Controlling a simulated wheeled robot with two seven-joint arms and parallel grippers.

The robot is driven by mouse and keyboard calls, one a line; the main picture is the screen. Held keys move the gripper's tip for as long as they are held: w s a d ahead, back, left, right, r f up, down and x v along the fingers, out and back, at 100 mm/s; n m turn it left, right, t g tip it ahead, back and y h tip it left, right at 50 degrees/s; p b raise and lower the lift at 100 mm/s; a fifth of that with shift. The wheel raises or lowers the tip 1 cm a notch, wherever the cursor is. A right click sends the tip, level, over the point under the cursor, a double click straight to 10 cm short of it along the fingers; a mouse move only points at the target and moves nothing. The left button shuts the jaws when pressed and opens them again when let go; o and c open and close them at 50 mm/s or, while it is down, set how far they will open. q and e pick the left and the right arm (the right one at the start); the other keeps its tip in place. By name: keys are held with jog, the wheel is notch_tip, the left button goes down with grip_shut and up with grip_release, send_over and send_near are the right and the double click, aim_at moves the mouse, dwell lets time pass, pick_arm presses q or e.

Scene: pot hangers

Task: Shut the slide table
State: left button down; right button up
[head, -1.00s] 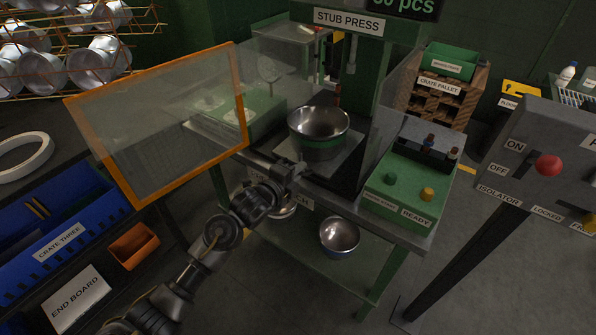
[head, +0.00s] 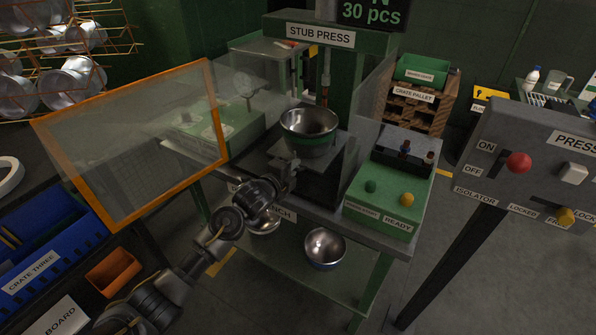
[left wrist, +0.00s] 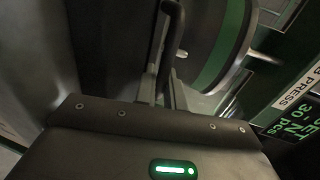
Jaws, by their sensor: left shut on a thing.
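The slide table (head: 338,164) is a flat grey plate on the bench of the stub press. A steel pot (head: 308,124) with a green band stands upright on it, and shows large in the left wrist view (left wrist: 226,45). My left gripper (head: 288,166) is at the front edge of the slide table, just below the pot. In the left wrist view its fingers are at a dark bar (left wrist: 173,12), which looks like the table's handle. The gripper is shut on it; the exact grip is partly hidden. My right gripper is not in view.
An orange-framed clear guard (head: 135,140) stands open at left. A green button box (head: 387,195) is at the bench's right, with the isolator panel (head: 540,170) beyond. Another pot (head: 325,249) sits on the lower shelf. A blue crate (head: 45,245) is at lower left.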

pick_arm(q)
jog(key=c, duration=1.8)
grip_release()
jog(key=shift+w+r, duration=0.1)
jog(key=shift+w+d, duration=0.15)
jog(key=v, duration=1)
jog(key=shift+s, duration=0.4)
